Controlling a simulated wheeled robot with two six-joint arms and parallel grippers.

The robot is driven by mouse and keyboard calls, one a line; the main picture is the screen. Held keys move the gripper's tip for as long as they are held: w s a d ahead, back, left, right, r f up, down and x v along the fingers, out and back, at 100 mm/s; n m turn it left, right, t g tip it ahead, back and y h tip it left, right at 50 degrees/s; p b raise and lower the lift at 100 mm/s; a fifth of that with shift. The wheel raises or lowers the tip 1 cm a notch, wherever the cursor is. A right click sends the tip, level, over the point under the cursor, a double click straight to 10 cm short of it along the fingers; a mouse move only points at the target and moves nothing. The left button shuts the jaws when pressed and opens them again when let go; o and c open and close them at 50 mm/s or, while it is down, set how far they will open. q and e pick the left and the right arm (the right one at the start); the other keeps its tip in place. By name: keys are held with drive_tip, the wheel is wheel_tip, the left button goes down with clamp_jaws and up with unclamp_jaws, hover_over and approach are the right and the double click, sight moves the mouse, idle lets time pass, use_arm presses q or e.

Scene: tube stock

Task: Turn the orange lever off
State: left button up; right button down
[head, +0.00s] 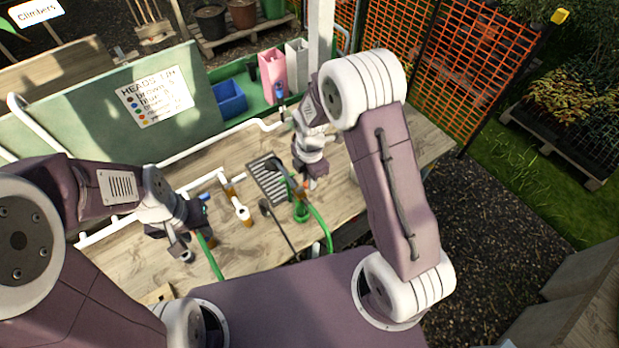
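A small orange piece (230,190) shows at the end of a white pipe on the wooden bench; at this size I cannot tell if it is the orange lever or how it is turned. A white fitting (240,209) with an orange-brown end lies just below it. My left gripper (184,250) points down over the bench, left of these parts and apart from them. My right gripper (311,182) is low over the bench, beside a green fitting (301,212) and a green hose (321,228). The fingers of both grippers are too small to read.
A dark drain grate (268,183) sits in the wooden bench (345,205). White pipes run along its back and left. A blue bin (229,98), a pink holder (272,75) and a green sign board (120,110) stand behind. Another green hose (210,258) lies near my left gripper.

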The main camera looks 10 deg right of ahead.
drive_tip(key=shift+s+a+m+b, duration=0.1)
drive_tip(key=shift+s+a+m, duration=0.45)
drive_tip(key=shift+m, duration=2.45)
drive_tip(key=shift+s+a+m+b, duration=0.15)
drive_tip(key=shift+s+m, duration=0.85)
drive_tip(key=shift+m, duration=2)
drive_tip(key=shift+s+a+m+b, duration=0.1)
drive_tip(key=shift+s+a+m, duration=0.45)
drive_tip(key=shift+m, duration=2.45)
drive_tip(key=shift+s+d, duration=0.15)
drive_tip(key=shift+s, duration=0.05)
drive_tip(key=c, duration=1.4)
unclamp_jaws()
drive_tip(key=shift+o, duration=0.2)
